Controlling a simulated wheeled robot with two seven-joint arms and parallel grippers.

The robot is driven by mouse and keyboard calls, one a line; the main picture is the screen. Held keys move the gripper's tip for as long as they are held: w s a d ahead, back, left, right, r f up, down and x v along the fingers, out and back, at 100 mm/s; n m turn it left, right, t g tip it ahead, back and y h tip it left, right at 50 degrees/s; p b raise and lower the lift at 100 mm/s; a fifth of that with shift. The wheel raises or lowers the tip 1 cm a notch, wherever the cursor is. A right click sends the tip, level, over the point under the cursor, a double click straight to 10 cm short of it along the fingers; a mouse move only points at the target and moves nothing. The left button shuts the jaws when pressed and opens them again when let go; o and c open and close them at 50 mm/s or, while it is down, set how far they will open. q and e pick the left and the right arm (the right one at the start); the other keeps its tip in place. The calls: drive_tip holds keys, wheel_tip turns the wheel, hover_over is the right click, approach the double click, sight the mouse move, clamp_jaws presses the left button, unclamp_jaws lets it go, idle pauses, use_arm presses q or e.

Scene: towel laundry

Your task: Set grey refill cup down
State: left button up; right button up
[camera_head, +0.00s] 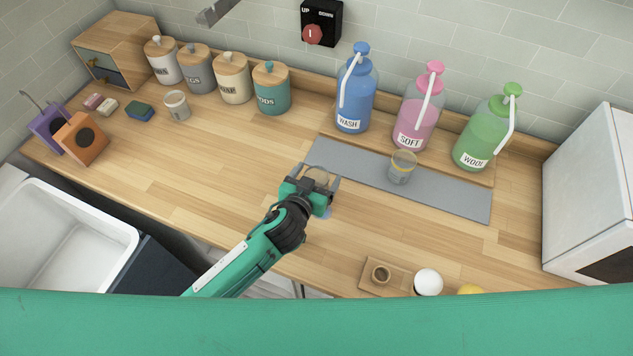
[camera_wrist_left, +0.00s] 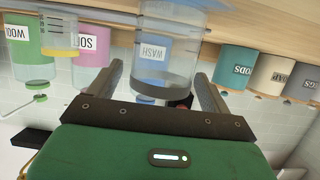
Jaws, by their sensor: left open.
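The grey refill cup, clear with a greyish rim, is between the fingers of my left gripper (camera_head: 320,180). In the left wrist view, which is upside down, the cup (camera_wrist_left: 163,75) sits between the two spread fingers, with the WASH label showing through it. The gripper is open around it. In the head view the gripper hides much of the cup, near the left end of the grey mat (camera_head: 350,162). I cannot tell whether its base touches the surface. A second clear cup with a yellow rim (camera_head: 401,172) stands on the mat, to the right.
Blue WASH (camera_head: 352,100), pink SOFT (camera_head: 413,125) and green WOOL (camera_head: 480,142) pump bottles stand behind the mat. Several lidded canisters (camera_head: 233,80) are back left. A wooden tray (camera_head: 370,268) and white ball (camera_head: 428,282) are at the front. The counter's left middle is clear.

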use_arm(q)
drive_tip(key=c, duration=1.1)
drive_tip(key=shift+r, duration=0.1)
